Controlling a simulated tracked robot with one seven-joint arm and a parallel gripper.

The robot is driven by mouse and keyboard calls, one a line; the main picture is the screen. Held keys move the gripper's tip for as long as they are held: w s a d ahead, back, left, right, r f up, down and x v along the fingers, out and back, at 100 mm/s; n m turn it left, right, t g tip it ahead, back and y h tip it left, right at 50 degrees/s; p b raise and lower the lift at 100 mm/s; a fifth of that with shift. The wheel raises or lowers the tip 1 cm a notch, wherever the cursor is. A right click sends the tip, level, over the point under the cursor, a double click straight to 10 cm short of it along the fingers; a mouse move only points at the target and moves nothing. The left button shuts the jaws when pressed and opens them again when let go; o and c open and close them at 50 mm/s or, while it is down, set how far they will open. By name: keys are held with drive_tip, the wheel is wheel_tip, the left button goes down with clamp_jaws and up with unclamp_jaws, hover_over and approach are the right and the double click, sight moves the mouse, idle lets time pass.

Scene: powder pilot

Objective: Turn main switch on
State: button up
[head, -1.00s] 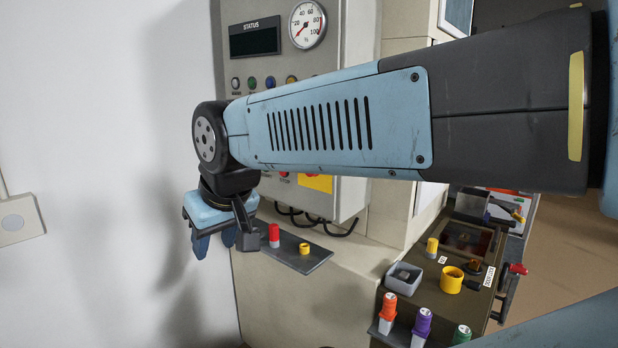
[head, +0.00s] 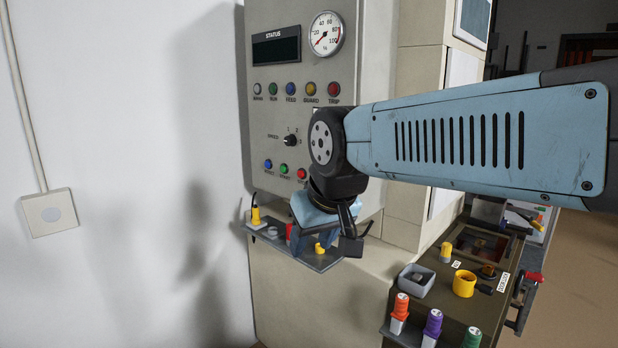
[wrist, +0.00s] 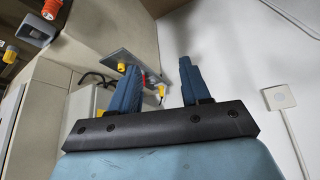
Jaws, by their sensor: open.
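The grey control panel (head: 270,125) stands on the machine, with a dark STATUS display (head: 276,47) and a dial gauge (head: 326,34). A row of round lamps (head: 291,88) and a black SPEED knob (head: 290,140) sit below it. No part clearly marked as the main switch shows; the panel's lower right is behind my arm. My gripper (head: 313,245) hangs open and empty in front of the panel's lower part, over a small shelf. In the wrist view my gripper (wrist: 157,75) shows two blue fingers apart with nothing between them.
The shelf (head: 325,262) under the panel carries small red and yellow parts and a yellow-black handle (head: 255,212). A white wall is at left.

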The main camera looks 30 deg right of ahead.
drive_tip(key=shift+o, duration=0.8)
drive_tip(key=shift+w+a+r, duration=0.1)
drive_tip(key=shift+w+a, duration=0.05)
drive_tip(key=shift+w, duration=0.2)
drive_tip(key=shift+o, duration=1.1)
drive_tip(key=w+a+r+t, duration=0.2)
drive_tip(key=w, duration=0.5)
drive_tip(key=w+a+r+t+y, duration=0.1)
drive_tip(key=w+a+r+t, duration=0.1)
drive_tip(key=w, duration=0.6)
drive_tip(key=shift+w+a+t+y, duration=0.25)
drive_tip(key=shift+a+t+y, duration=0.05)
drive_tip(key=shift+a+t, duration=0.2)
drive_tip(key=w+d+r+m+t+h, duration=0.1)
drive_tip(key=w+d+m+t+h, duration=0.2)
drive_tip(key=w, duration=0.5)
drive_tip(key=w+d+m+t+h, duration=0.1)
drive_tip(key=w+d+m+h, duration=0.2)
drive_tip(key=w+h, duration=0.35)
drive_tip(key=s+d+f+m+g+h, duration=0.2)
drive_tip(key=d+f+m+g+h, duration=0.45)
drive_tip(key=g+h, duration=0.2)
drive_tip(key=x, duration=1.4)
drive_tip(key=shift+r+n+h, duration=0.2)
drive_tip(key=shift+n+h, duration=0.1)
drive_tip(key=shift+n, duration=0.05)
drive_tip(key=shift+w, duration=0.1)
drive_tip(key=shift+c, duration=0.3)
drive_tip(key=c, duration=1)
